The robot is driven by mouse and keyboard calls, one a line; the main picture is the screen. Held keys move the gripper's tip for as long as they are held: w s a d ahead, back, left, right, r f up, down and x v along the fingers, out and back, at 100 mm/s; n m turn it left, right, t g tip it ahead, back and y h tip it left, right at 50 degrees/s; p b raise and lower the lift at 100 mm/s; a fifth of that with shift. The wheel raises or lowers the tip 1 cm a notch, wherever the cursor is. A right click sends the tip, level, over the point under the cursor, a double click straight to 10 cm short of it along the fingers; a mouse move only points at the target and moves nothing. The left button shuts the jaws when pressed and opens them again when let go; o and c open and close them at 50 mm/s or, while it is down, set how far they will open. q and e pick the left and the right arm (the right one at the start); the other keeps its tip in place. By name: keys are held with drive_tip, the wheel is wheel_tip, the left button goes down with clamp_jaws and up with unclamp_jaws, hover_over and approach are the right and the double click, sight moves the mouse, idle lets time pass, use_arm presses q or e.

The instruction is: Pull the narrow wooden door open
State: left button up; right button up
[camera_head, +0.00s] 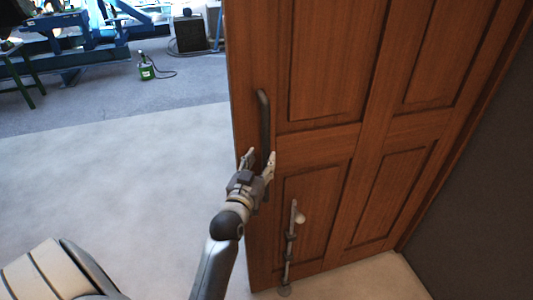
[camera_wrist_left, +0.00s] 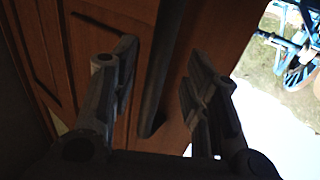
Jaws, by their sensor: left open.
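The wooden door (camera_head: 322,143) is brown and panelled and fills the middle and right of the head view. A dark vertical bar handle (camera_head: 263,118) is fixed near its left edge. My left gripper (camera_head: 259,163) is at the lower part of this handle, with its fingers apart. In the left wrist view the handle (camera_wrist_left: 163,65) runs between the two fingers (camera_wrist_left: 160,80), with a visible gap on either side. The door (camera_wrist_left: 90,35) is behind it. My right gripper is in neither view.
A slim metal rod with a pale knob (camera_head: 298,214) stands low on the door, reaching near the floor. A dark wall (camera_head: 475,200) is at the right. Pale floor (camera_head: 120,180) left of the door is clear. A green device (camera_head: 146,70) and blue equipment (camera_head: 60,30) stand farther back.

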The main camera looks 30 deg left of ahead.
sight(265, 153)
use_arm(q)
drive_tip(key=b+x, duration=0.1)
drive_tip(key=x, duration=0.3)
drive_tip(key=shift+w+a, duration=0.1)
drive_tip(key=shift+w, duration=0.2)
drive_tip(key=shift+w+b, duration=0.3)
drive_tip(key=shift+w, duration=0.05)
drive_tip(key=shift+a, duration=0.1)
drive_tip(key=c, duration=0.9)
clamp_jaws()
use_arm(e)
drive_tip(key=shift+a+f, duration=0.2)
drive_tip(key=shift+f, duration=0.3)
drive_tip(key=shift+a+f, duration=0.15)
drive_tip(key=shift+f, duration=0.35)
